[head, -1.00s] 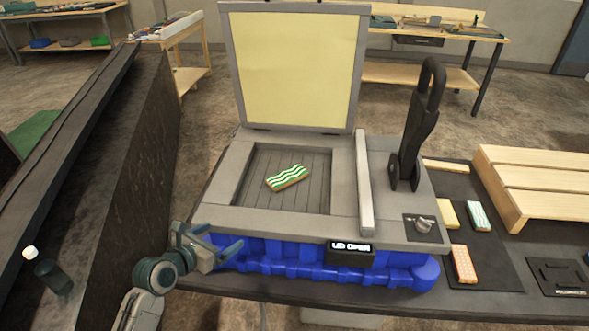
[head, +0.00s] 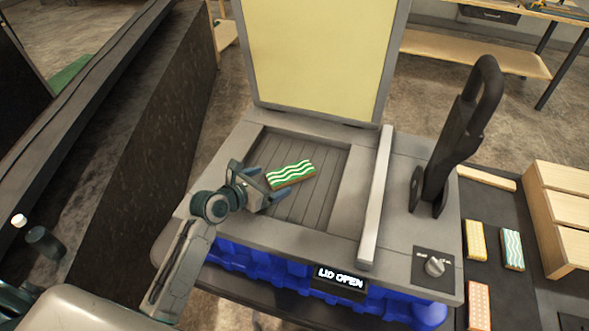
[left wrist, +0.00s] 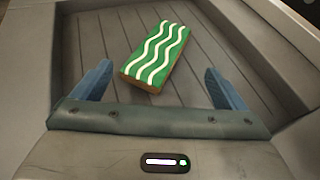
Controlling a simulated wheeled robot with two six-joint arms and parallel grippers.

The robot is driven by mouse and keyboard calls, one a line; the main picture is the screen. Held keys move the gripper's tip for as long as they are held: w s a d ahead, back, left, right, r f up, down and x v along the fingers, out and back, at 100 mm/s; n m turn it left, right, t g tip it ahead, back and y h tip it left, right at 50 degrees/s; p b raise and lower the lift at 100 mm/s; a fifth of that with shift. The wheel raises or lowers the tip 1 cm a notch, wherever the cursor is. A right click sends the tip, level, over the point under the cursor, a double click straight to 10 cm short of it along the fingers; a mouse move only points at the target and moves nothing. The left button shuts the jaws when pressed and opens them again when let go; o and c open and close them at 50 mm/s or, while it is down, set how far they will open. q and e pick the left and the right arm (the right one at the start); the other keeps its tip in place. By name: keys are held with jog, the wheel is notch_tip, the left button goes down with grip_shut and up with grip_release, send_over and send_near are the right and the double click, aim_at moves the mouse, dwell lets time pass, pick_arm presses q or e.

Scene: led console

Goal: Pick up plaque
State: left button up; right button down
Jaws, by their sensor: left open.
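The plaque (head: 291,174) is a small flat block, green with white wavy lines on top and brown sides. It lies in the recessed slatted bed (head: 318,200) of the console, whose lid (head: 318,55) stands open. My left gripper (head: 268,187) is open and empty, just left of the plaque. In the left wrist view the plaque (left wrist: 156,55) lies ahead of and between the two blue fingers of my left gripper (left wrist: 158,85), apart from them. My right gripper is not in view.
A black lever (head: 455,135) stands upright at the console's right, beside a raised grey bar (head: 375,200). A knob (head: 435,267) and a display reading "LID OPEN" (head: 340,278) are at the front. Other plaques (head: 512,249) lie on a dark mat at right, near a wooden rack (head: 560,215).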

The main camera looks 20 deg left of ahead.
aim_at(290, 173)
pick_arm(q)
jog(key=shift+x, duration=1.25)
jog(key=p+x, duration=0.1)
jog(key=x, duration=0.2)
jog(key=shift+w+d+r+p, duration=0.1)
jog(key=shift+w+d+p, duration=0.1)
jog(key=shift+w+p, duration=0.15)
jog(key=shift+x, duration=0.9)
jog(key=shift+w+d+f, duration=0.1)
jog(key=shift+w+f, duration=0.05)
jog(key=shift+f, duration=0.2)
jog(key=shift+c, duration=0.4)
jog(key=c, duration=1.4)
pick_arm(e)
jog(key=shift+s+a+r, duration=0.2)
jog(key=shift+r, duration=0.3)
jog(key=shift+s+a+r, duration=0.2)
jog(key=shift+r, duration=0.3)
